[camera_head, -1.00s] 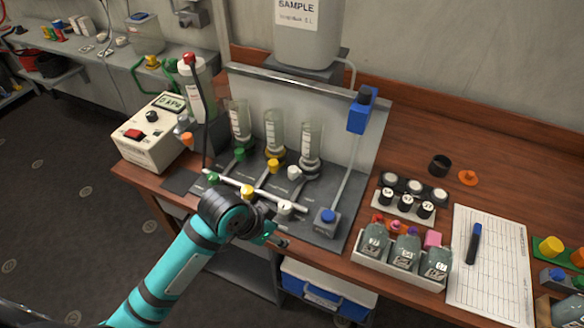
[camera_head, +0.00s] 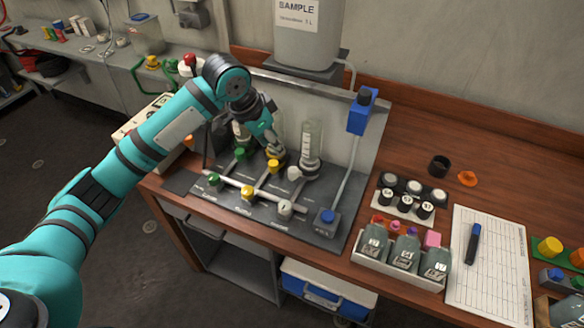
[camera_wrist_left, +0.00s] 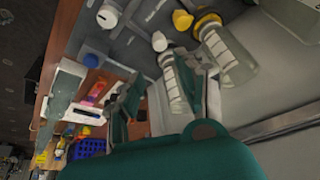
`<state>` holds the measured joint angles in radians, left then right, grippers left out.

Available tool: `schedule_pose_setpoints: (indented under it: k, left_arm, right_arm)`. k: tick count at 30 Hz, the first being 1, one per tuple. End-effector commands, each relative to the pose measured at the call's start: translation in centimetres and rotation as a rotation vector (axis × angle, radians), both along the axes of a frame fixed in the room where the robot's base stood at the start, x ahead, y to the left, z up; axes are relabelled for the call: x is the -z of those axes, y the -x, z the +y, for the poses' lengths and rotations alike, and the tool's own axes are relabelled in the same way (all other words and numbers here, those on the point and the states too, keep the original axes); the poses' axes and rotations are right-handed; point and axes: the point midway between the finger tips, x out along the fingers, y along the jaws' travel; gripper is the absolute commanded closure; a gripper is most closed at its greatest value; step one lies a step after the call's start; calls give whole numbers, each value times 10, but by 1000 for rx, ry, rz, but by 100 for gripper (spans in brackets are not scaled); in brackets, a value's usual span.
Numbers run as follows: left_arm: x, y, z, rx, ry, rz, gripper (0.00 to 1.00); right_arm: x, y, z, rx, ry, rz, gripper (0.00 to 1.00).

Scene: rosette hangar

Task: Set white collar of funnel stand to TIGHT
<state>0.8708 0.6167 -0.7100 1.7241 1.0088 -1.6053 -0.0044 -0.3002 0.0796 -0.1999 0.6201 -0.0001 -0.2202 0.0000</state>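The funnel stand (camera_head: 232,207) holds clear graduated funnels; the right one (camera_head: 311,143) has a white knob (camera_head: 294,173) at its foot. The collar's setting is not readable. My left gripper (camera_head: 276,149) points down at the yellow middle funnel, left of the white one, and hides much of the former. Its fingers are apart in the left wrist view (camera_wrist_left: 160,100), holding nothing visible. My right gripper is not in view.
A front pipe carries green (camera_head: 213,179), yellow (camera_head: 247,192) and white (camera_head: 285,208) knobs. The backboard (camera_head: 345,135) rises behind. A bottle tray (camera_head: 401,273) and paper sheet (camera_head: 488,268) lie farther right.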

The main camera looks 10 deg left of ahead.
Motion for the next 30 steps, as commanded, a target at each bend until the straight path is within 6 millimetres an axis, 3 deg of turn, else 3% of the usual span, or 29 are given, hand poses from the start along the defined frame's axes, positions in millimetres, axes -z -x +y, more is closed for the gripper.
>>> schedule_pose_setpoints:
  k: [18, 24, 30]
  left_arm:
    - [117, -37, -31, -1, 0, 2, 63]
    - [135, -43, -35, 0, -1, -1, 63]
    - [138, -44, -36, 0, -1, -2, 63]
  right_arm:
    - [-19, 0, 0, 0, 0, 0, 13]
    - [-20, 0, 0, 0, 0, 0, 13]
    - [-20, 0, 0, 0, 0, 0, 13]
